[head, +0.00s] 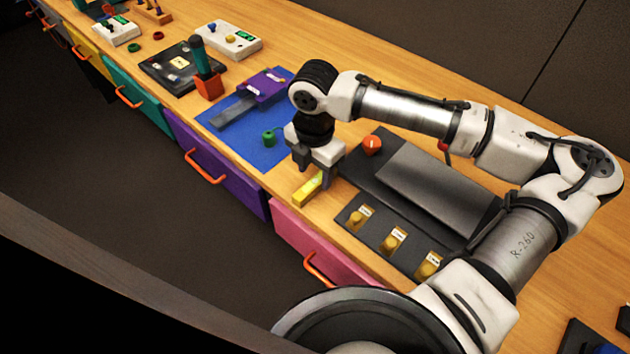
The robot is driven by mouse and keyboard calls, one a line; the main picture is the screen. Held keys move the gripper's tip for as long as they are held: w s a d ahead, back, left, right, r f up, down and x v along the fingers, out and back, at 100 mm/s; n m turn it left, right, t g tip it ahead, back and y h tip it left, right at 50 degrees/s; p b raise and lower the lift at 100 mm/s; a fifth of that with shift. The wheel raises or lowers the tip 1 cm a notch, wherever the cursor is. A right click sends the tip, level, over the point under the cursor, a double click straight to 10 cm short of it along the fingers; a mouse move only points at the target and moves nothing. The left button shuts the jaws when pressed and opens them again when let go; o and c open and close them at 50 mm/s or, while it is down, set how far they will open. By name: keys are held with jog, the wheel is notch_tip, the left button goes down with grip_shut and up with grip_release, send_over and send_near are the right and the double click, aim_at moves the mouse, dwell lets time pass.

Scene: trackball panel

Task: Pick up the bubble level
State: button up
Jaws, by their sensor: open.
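The bubble level is a small yellow bar (306,192) lying on the wooden counter near its front edge, between the blue mat and the dark trackball panel. My gripper (314,178) is right above it, pointing down, with its jaws open. One finger shows at the right end of the bar and the other is up to its left. Whether the bar lies between the fingers, or touches them, I cannot tell. The far end of the bar is partly hidden by the gripper.
The dark panel (360,180) with an orange-red ball (371,145) and several yellow knobs stands just right. A red block with a green handle (204,72) stands farther left.

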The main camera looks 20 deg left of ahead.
jog(key=shift+f, duration=1.35)
grip_shut()
jog(key=shift+r, duration=0.1)
